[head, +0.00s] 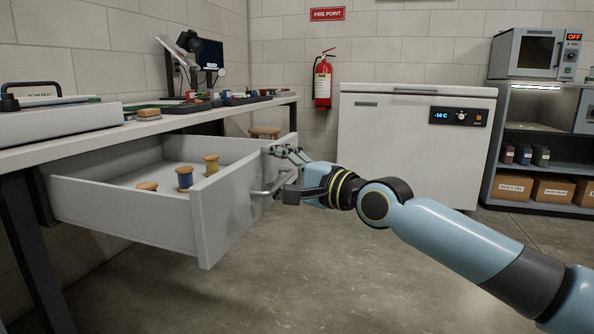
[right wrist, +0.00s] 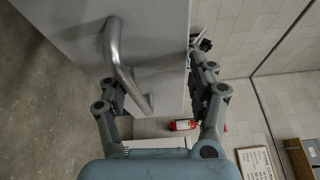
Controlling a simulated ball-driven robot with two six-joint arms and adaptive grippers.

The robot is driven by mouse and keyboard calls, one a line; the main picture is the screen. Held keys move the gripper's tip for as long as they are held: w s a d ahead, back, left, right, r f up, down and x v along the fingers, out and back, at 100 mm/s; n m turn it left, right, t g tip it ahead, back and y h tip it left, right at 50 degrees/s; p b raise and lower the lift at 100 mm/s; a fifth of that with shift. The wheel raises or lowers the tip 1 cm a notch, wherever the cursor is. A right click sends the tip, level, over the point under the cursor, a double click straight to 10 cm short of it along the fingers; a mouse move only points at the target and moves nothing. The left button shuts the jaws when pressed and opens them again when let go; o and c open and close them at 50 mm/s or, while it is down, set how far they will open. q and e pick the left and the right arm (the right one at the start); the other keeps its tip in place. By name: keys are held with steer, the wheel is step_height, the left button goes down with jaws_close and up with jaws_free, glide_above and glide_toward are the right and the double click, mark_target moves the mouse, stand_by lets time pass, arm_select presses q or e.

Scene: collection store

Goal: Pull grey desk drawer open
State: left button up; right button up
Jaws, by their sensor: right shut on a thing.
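The grey desk drawer (head: 130,215) is pulled out from under the desk. One finger is beside the bar; the other reaches past the panel's edge. The exact contact is partly hidden. My left gripper is out of view.
The desk top (head: 200,115) above carries a grey case (head: 60,115) and small items. A wooden stool (head: 265,132) stands behind the drawer. A white chest freezer (head: 410,150) and shelves (head: 545,170) are at the back right. The floor before the drawer is clear.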

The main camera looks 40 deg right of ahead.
steer(key=shift+o, duration=0.5)
steer(key=shift+s+a+r, duration=0.1)
steer(key=shift+s+r, duration=0.1)
steer(key=shift+r, duration=0.3)
steer(key=shift+s+r, duration=0.2)
steer(key=shift+r, duration=0.25)
steer(key=shift+o, duration=0.5)
steer(key=shift+s+d+t+p, duration=0.15)
steer(key=shift+s+p, duration=0.1)
steer(key=shift+s, duration=0.15)
steer(key=shift+s+d+t+p, duration=0.1)
steer(key=shift+s+t+p, duration=0.1)
steer(key=shift+s, duration=0.2)
steer(key=shift+s+d+f, duration=0.1)
steer(key=shift+s+f, duration=0.05)
steer(key=shift+s, duration=0.1)
steer(key=shift+p+v, duration=0.4)
steer(key=shift+v, duration=0.55)
steer(key=c, duration=0.5)
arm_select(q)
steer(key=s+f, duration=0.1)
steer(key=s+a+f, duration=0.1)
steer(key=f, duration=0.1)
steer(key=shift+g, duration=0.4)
arm_select(e)
steer(key=shift+o, duration=0.2)
steer(key=shift+s+d+f, duration=0.15)
steer(key=shift+s+f, duration=0.3)
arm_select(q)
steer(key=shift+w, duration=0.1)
